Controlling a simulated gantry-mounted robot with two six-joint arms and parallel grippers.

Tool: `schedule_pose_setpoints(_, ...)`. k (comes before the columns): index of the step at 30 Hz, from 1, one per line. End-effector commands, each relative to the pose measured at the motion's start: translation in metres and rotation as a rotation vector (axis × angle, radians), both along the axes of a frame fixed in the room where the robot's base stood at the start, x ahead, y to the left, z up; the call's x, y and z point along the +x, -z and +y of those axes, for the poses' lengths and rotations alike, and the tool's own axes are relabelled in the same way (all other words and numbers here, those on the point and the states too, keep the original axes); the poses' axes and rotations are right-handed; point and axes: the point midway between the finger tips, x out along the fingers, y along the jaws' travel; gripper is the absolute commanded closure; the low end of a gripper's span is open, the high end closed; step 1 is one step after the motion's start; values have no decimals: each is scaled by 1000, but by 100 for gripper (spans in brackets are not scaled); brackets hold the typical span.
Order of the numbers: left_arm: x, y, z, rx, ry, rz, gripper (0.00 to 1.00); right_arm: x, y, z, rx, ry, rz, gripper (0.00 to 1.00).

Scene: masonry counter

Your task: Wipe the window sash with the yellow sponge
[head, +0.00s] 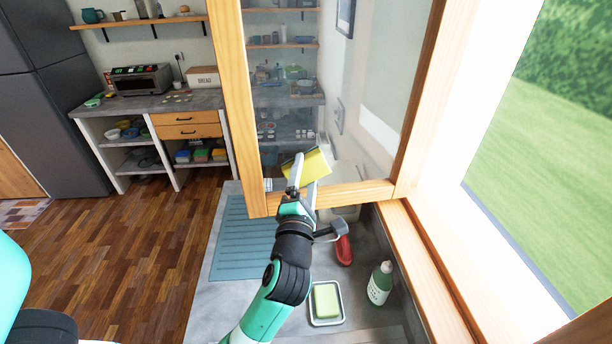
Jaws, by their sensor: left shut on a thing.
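The window sash (234,100) is a light wooden frame with a large glass pane, standing open over the counter. My left gripper (303,182) is in front of the lower part of the pane, just above the bottom rail. It is shut on the yellow sponge (313,167), which is held tilted at the glass. I cannot tell for sure whether the sponge touches the pane. The gripper's fingers hide part of the sponge. My right gripper is not in view.
A blue ribbed mat (240,245) lies on the grey counter. A green block in a white tray (342,314), a green bottle (379,285) and a red object (344,252) are near my arm. The window frame and sill (425,260) bound the right side.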

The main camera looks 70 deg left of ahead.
Motion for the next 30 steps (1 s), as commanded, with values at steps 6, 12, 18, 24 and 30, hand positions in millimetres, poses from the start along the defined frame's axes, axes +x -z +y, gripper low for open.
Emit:
schedule_pose_setpoints(6, 1, 0, 5, 1, -1, 2, 65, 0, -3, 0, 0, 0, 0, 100)
schedule_pose_setpoints(12, 2, 0, 7, 0, 0, 1, 65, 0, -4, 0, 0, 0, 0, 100)
schedule_pose_setpoints(18, 17, -1, 4, 0, 1, 3, 65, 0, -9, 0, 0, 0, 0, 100)
schedule_pose_setpoints(24, 35, -1, 0, 0, 1, 1, 65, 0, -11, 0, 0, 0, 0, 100)
schedule_pose_setpoints(30, 40, 0, -1, 1, 1, 1, 65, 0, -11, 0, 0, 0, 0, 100)
